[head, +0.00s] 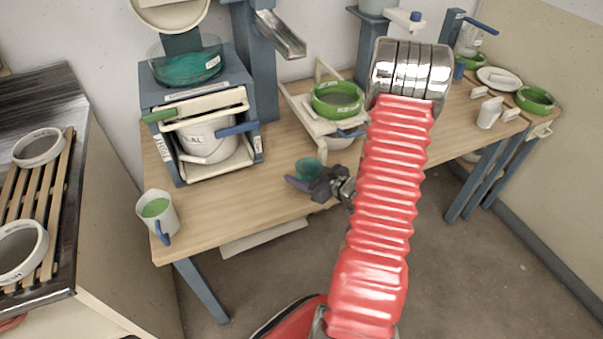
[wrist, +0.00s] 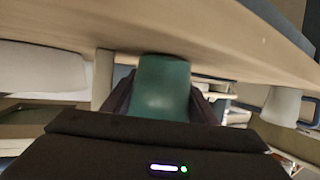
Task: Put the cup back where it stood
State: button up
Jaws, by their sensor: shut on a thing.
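A teal cup (head: 308,167) shows at the front edge of the wooden table in the head view. My gripper (head: 304,183) is shut on it, with purple-dark fingers on its sides. In the wrist view the same cup (wrist: 161,88) sits between the two fingers (wrist: 162,100). Part of the cup is hidden behind my gripper. I cannot tell whether the cup touches the table.
A white mug (head: 157,209) with green contents and a blue handle stands at the table's (head: 232,203) front left. A blue-framed stand (head: 202,130) holds a white bucket (head: 209,141). A green-rimmed bowl (head: 337,99) sits at the back. The wood left of my gripper is clear.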

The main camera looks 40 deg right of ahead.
jog(key=shift+f, duration=0.1)
jog(key=o, duration=1)
jog(key=shift+o, duration=0.2)
jog(key=v, duration=1.2)
